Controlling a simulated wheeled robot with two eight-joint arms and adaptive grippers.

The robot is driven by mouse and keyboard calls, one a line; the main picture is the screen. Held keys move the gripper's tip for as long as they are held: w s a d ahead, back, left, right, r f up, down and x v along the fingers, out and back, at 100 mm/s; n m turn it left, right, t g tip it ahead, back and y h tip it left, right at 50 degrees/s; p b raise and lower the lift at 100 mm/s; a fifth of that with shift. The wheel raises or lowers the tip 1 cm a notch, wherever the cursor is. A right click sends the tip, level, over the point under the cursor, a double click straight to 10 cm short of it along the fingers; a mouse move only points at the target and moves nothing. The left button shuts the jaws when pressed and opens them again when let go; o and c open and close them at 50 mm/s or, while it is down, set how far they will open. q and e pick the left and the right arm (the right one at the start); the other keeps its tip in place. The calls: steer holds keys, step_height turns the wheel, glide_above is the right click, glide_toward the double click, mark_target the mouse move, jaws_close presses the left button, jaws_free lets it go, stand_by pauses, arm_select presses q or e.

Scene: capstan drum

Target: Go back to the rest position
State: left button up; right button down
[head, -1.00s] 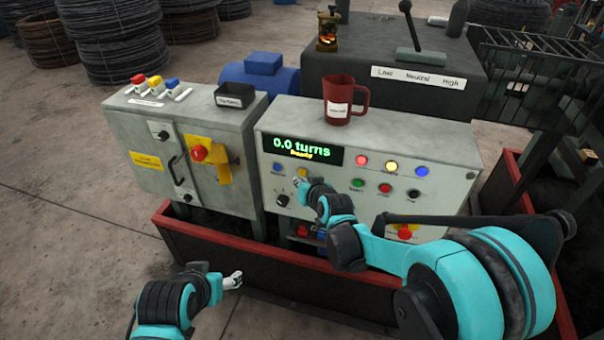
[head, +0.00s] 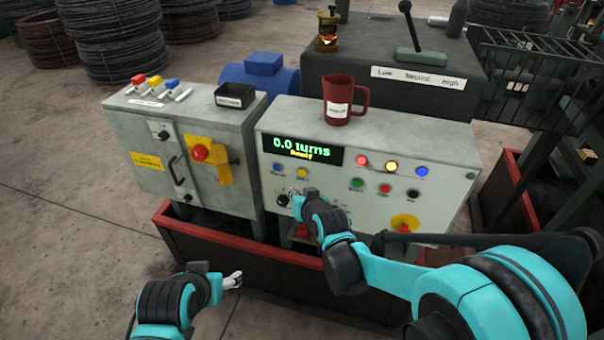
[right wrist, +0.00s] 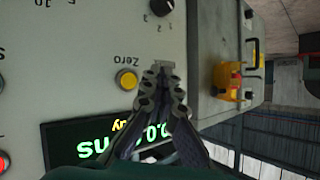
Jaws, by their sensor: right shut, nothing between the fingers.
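My right gripper (head: 296,194) is shut and empty in front of the grey control panel (head: 340,222), just below the yellow button (head: 302,172) and beside the black dial (head: 283,200). In the right wrist view its closed fingertips (right wrist: 162,73) show next to the yellow button labelled Zero (right wrist: 126,79), with the dial (right wrist: 161,8) above. Whether the fingers touch the panel is unclear. My left gripper (head: 233,280) is low at the front, in front of the red-rimmed trough, apart from everything; its finger state is too small to tell.
The display (head: 301,150) reads 0.0 turns. A dark red mug (head: 345,98) stands on the panel top. A grey cabinet (head: 140,185) with a yellow-backed red knob stands left. The red trough rim (head: 215,248) runs across the front.

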stand_by(0.3)
steer(key=s+d+g+h, duration=0.2)
steer(key=s+d, duration=0.7)
steer(key=s, duration=0.4)
steer(key=s+d+r+m+g+h, duration=0.1)
steer(key=s+d+g+h, duration=0.1)
steer(key=s+d, duration=0.6)
steer(key=s, duration=0.5)
steer(key=shift+d+g, duration=0.3)
steer(key=shift+d, duration=0.1)
